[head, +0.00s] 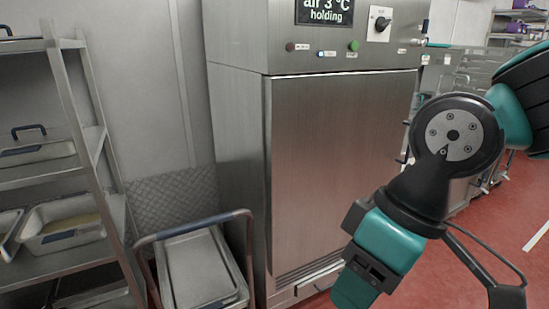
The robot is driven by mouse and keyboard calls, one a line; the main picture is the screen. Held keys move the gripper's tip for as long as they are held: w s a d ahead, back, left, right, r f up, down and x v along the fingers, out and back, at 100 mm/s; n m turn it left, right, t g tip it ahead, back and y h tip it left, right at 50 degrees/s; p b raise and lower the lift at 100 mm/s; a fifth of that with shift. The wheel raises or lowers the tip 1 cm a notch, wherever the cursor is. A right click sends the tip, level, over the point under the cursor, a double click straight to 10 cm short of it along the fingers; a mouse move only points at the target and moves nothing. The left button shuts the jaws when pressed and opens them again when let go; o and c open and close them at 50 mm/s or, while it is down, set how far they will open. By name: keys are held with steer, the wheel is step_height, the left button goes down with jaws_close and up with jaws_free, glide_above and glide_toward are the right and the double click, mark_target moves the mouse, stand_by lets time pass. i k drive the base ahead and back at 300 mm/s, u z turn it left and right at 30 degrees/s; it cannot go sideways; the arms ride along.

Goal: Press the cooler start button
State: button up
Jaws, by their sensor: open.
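The steel cooler cabinet (345,170) stands in the middle of the head view. Its upper panel carries a dark red button (290,47) at the left, a small blue-lit part (321,54) in the middle and a green button (353,46) at the right. Their labels are too small to read, so I cannot tell by text which is the cooler start button. My gripper (362,245), at the end of my teal and black arm, is low at the right, well below the panel and apart from the buttons. It holds nothing that I can see; its fingertips do not show clearly.
A display (324,12) reads "air 3 °C holding", with a black rotary knob (382,24) beside it. A shelf rack (75,110) with trays and a trolley (195,265) stand at the left. Red floor (480,240) is open at the right.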

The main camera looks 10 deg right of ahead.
mark_target(353, 46)
steer(key=u, duration=0.35)
steer(key=i, duration=1.5)
steer(key=z, duration=0.8)
